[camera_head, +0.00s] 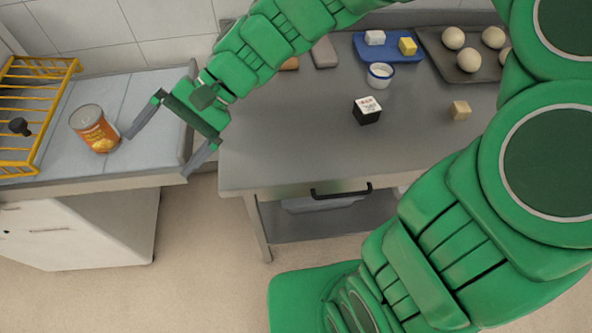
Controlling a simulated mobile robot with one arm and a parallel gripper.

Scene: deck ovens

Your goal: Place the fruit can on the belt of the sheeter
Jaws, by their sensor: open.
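The fruit can (95,129), with an orange label and a metal lid, stands upright on a light grey flat surface (150,146) at the left. This surface, beside a yellow wire guard, looks like the sheeter's belt. My gripper (157,156) is open and empty, just right of the can. Its left finger is close to the can with a small gap showing; its right finger is near the surface's right end. No finger holds the can.
The yellow wire guard (38,100) with a black knob stands left of the can. A grey worktable (290,150) on the right holds a black-and-white cube (367,110), a small tan block (460,110), a cup (380,76), a blue tray (372,52) and a dough tray (480,73).

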